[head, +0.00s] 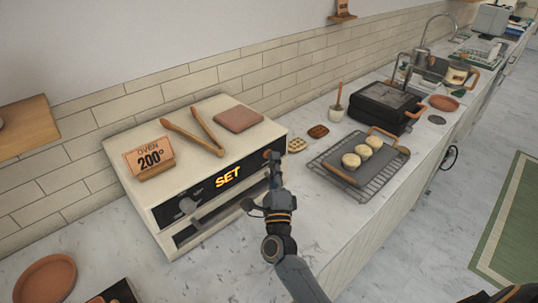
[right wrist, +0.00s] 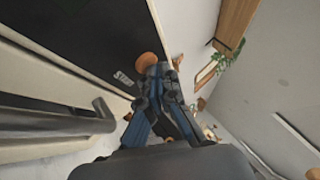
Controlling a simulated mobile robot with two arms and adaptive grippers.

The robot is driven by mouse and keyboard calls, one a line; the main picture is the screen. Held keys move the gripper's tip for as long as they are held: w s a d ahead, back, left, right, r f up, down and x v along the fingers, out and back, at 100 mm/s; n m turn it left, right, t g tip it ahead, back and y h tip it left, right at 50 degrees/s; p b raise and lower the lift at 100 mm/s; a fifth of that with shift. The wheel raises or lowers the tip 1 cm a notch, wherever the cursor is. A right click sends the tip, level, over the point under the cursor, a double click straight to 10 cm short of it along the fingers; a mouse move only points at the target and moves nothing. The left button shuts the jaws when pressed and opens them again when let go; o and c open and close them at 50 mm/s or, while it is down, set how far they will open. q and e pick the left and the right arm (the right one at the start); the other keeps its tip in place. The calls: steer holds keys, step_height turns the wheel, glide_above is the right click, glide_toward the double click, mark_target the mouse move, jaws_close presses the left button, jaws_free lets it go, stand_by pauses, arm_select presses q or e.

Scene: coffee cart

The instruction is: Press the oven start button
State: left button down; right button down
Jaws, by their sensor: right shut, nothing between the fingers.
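The cream oven (head: 225,194) stands on the counter at left, its black front panel showing "SET" in orange. The round copper start button (right wrist: 147,60) sits by the "START" label (right wrist: 124,78) in the right wrist view. In the head view the button (head: 267,154) is at the panel's right end, partly hidden by my fingers. My right gripper (head: 275,164) is shut and empty, its tips right at the button. In the right wrist view the fingertips (right wrist: 160,70) overlap the button's lower right edge; I cannot tell whether they touch. My left gripper is not in view.
Tongs (head: 192,138), a brown pad (head: 238,120) and a "200°" sign (head: 150,158) are on top. A rack (head: 362,188) with a tray of pale rounds lies to the right.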

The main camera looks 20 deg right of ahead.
steer(key=shift+w, duration=0.15)
stand_by(0.6)
steer(key=shift+s+d, duration=0.2)
steer(key=shift+s, duration=0.55)
steer(key=s, duration=0.1)
steer(key=s+d+p, duration=0.1)
steer(key=s, duration=0.2)
steer(key=shift+s+d, duration=0.3)
steer(key=shift+s, duration=0.05)
steer(key=shift+f, duration=0.1)
stand_by(0.5)
